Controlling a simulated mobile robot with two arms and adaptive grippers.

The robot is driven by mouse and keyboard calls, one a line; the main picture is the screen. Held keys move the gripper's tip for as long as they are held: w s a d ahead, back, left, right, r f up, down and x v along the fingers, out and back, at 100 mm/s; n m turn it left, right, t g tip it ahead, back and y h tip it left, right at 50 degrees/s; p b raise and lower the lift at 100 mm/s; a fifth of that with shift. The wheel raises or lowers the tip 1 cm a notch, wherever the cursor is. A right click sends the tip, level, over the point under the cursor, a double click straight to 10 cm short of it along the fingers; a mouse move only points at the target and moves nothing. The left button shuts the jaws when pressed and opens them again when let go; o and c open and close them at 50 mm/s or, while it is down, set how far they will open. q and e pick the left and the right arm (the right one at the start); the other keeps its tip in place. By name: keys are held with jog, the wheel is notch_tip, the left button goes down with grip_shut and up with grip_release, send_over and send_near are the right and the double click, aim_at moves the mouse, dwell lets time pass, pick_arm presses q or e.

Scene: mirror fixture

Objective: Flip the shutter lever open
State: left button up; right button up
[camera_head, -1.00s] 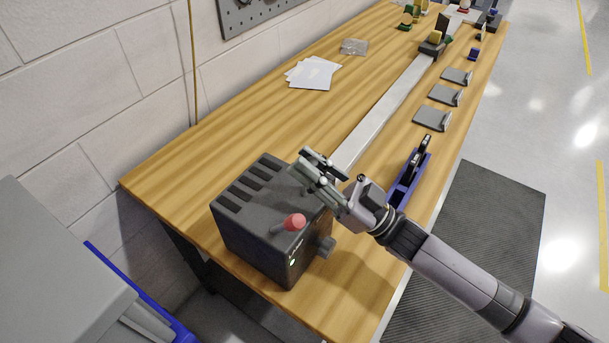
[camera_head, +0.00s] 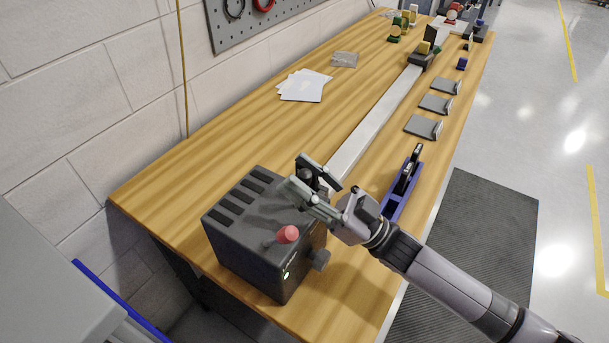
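A dark box (camera_head: 245,240) with several slots on its top stands at the near end of the wooden bench. The shutter lever, with a red knob (camera_head: 288,234), sits on the box's top near its front edge. A green light shows on the front face. My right gripper (camera_head: 300,174) is over the box's far right top edge, behind the lever and apart from it. Its two fingers are spread and nothing shows between them. My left gripper is not in view.
A metal rail (camera_head: 375,122) runs along the bench. A blue holder (camera_head: 402,186) stands to the right of my gripper. White papers (camera_head: 304,85) lie farther back, with bare wood around them.

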jog(key=v, duration=1.2)
